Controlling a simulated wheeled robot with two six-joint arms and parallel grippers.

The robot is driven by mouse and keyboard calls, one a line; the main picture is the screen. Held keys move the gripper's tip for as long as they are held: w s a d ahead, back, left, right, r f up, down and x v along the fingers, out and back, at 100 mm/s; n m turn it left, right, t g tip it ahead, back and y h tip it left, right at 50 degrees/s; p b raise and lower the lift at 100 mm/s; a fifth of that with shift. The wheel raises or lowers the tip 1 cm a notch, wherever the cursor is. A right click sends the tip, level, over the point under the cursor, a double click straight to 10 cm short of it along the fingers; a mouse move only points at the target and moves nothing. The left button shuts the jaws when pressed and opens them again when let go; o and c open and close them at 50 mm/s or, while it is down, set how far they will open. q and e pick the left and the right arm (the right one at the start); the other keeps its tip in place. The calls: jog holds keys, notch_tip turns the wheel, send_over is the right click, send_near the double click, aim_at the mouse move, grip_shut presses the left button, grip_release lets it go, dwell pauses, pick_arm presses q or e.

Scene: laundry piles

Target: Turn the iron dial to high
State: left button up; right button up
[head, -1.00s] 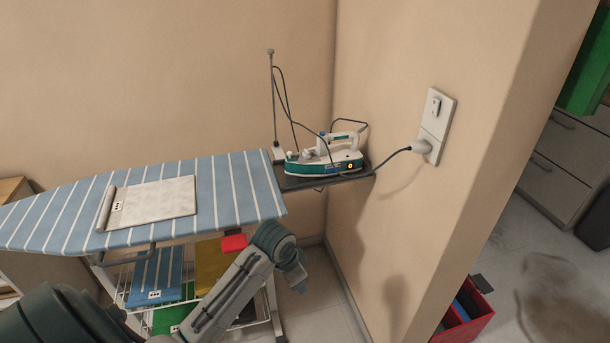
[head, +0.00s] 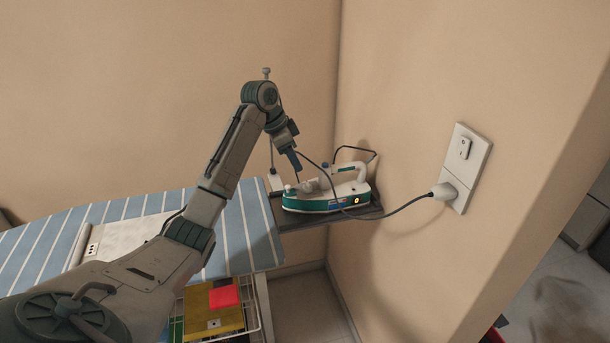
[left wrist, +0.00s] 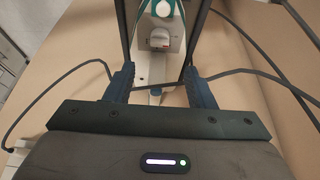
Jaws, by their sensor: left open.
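The white and teal iron (head: 325,202) rests on the dark shelf (head: 300,223) at the end of the ironing board, with a small lit orange display on its side. My left gripper (head: 297,168) points down just above the front part of the iron. In the left wrist view the iron (left wrist: 146,62) lies between my two open fingers. My right gripper is not in view.
The iron's cord (head: 405,204) runs to a wall plug (head: 444,191), and part passes close to my left gripper. The striped ironing board (head: 240,235) holds a folded light cloth (head: 115,236). Walls stand close behind and right of the iron.

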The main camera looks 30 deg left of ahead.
aim_at(307, 183)
pick_arm(q)
jog(key=x, duration=0.3)
jog(key=shift+s+d+p, duration=0.15)
jog(key=shift+d+p, duration=0.15)
jog(key=shift+p, duration=0.05)
jog(key=shift+x, duration=1.05)
jog(key=x, duration=0.2)
jog(key=p+x, duration=0.1)
jog(key=x, duration=0.1)
jog(key=shift+a+f, duration=0.1)
jog(key=shift+a, duration=0.15)
jog(key=shift+f, duration=0.1)
jog(key=shift+c, duration=0.3)
jog(key=c, duration=0.9)
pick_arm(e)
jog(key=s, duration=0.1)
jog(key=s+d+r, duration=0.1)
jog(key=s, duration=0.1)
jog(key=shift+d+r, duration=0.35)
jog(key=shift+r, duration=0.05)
